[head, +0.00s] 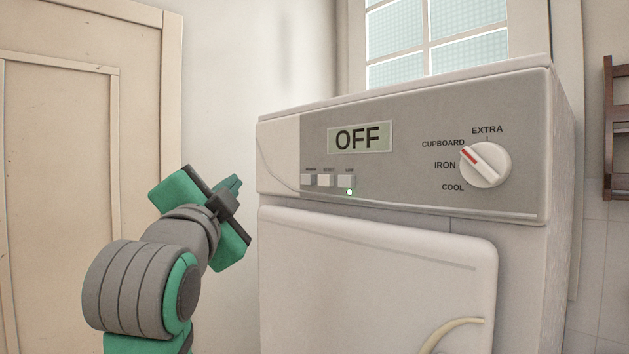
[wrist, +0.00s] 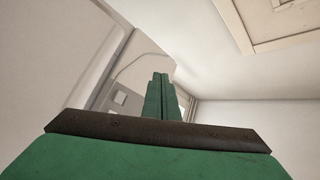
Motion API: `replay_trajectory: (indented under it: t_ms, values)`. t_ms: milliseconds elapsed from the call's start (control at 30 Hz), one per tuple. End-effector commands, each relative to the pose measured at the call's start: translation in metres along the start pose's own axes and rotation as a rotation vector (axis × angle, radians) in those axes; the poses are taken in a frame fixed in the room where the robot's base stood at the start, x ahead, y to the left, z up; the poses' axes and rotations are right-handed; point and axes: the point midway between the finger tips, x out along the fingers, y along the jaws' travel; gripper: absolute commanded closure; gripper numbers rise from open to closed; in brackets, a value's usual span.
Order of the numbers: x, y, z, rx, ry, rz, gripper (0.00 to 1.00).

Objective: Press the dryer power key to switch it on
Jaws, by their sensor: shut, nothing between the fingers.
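The white dryer (head: 380,255) stands at centre right, with a grey control panel (head: 420,190). Its display (head: 360,137) reads OFF. Below the display is a row of three small keys: a left key (head: 308,180), a middle key (head: 326,180) and a right key (head: 346,181). Their labels are too small to read surely. My gripper (head: 230,185) is shut and empty, left of the dryer and apart from the keys.
A round dial (head: 486,164) with a red mark sits on the panel's right, its mark near CUPBOARD. The dryer door (head: 375,270) is closed below. A beige door (head: 70,170) is at left, a window (head: 435,35) behind. Free space lies between gripper and panel.

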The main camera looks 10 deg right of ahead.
Motion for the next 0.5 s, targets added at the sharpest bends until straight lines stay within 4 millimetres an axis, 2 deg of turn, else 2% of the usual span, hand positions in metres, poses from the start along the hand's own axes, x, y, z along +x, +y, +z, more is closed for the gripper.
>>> replay_trajectory:
  t_ms: [33,200,500]
  values:
    - [-0.002,0.002,-0.009,0.014,0.003,0.013,1.0]
    - [-0.004,0.009,-0.023,0.039,0.002,0.048,1.0]
    - [-0.004,0.01,-0.024,0.041,0.002,0.052,1.0]
